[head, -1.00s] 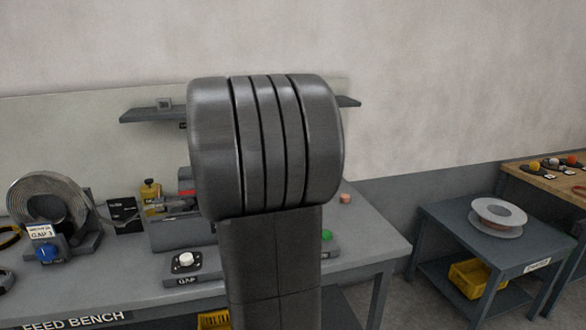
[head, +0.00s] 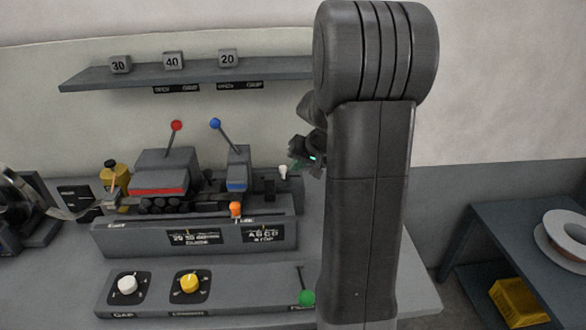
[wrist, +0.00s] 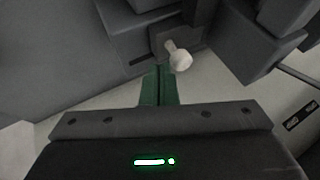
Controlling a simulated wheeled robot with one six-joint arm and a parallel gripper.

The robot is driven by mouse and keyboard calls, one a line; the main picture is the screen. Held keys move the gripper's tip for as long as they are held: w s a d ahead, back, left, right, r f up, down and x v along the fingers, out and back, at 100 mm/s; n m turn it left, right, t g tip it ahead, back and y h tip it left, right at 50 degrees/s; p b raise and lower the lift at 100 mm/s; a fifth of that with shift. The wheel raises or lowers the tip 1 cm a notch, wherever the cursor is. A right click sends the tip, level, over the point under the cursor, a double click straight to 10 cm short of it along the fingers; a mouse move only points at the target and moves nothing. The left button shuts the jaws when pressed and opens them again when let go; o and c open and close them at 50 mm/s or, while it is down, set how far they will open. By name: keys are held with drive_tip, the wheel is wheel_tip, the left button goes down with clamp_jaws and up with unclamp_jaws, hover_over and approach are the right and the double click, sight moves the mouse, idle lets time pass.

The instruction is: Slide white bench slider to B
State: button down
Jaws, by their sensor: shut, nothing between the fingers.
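The white slider knob (head: 282,171) stands at the right end of the feed bench's machine block, on a short stem. In the wrist view the white knob (wrist: 179,58) sits just beyond and slightly right of my fingertips. My gripper (head: 294,164) is beside it in the head view, and my green fingers (wrist: 160,72) are pressed together with nothing between them. I cannot tell whether the fingers touch the knob. A plate reading A B C D STOP (head: 268,234) is on the block's front, below and left of the knob. My arm hides the area to the right.
A red-knobbed lever (head: 176,126), a blue-knobbed lever (head: 215,124) and an orange knob (head: 236,208) stand left of my gripper. White (head: 128,284) and yellow (head: 189,283) dials and a green knob (head: 307,298) are in front. A shelf (head: 200,74) hangs behind.

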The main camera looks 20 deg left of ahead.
drive_tip(key=shift+s+a, duration=0.2)
drive_tip(key=shift+a, duration=0.05)
drive_tip(key=shift+a+f+b, duration=0.1)
drive_tip(key=shift+a+b, duration=0.1)
drive_tip(key=shift+b, duration=0.15)
drive_tip(key=shift+s+a, duration=0.2)
drive_tip(key=shift+a, duration=0.1)
drive_tip(key=shift+d, duration=0.1)
